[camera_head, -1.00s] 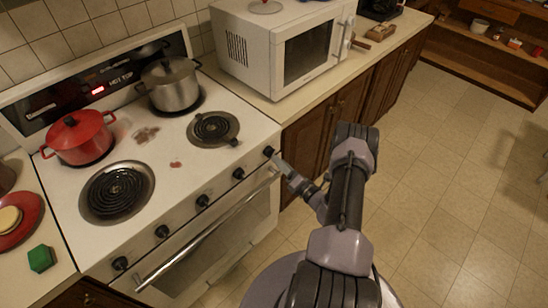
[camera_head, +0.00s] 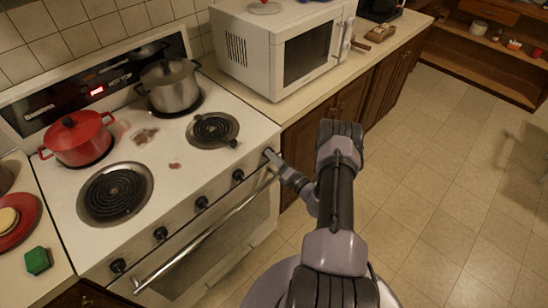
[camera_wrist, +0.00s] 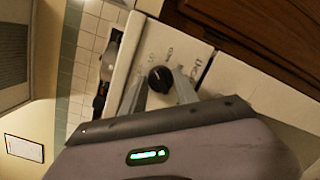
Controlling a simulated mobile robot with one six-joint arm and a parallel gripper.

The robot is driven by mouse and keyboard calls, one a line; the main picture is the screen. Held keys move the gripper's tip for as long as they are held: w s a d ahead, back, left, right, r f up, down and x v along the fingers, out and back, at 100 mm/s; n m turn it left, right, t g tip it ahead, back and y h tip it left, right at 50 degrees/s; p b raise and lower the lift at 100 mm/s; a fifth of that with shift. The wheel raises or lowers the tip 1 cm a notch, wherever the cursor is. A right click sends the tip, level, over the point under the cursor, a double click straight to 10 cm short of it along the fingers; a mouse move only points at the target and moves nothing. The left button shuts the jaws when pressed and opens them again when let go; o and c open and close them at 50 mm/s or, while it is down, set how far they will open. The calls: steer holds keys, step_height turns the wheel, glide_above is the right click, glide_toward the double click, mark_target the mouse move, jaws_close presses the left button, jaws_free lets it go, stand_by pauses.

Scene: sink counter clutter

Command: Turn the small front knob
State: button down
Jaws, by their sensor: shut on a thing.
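The stove's front panel carries a row of small black knobs. The rightmost small front knob (camera_wrist: 160,79) shows between my gripper's two fingers in the wrist view, round and dark with printed marks beside it. My gripper (camera_head: 271,157) is at this knob at the panel's right end in the head view, shut on it. The fingers hide most of the knob in the head view. The other front knobs, such as the one to its left (camera_head: 238,175), stand clear of the gripper.
A red pot (camera_head: 77,138) and a steel pot (camera_head: 170,86) stand on the stove's rear burners. The oven handle (camera_head: 200,247) runs below the knobs. A white microwave (camera_head: 258,53) stands on the counter to the right. The tiled floor (camera_head: 450,190) at right is open.

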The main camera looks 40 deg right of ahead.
steer(key=shift+f, duration=0.1)
steer(key=n+b, duration=0.2)
steer(key=n, duration=0.2)
steer(key=n+t+b, duration=0.1)
steer(key=n+b, duration=0.2)
steer(key=n, duration=0.2)
steer(key=shift+y, duration=0.3)
steer(key=shift+n, duration=0.3)
steer(key=c, duration=1.2)
jaws_free()
steer(key=shift+s, duration=0.1)
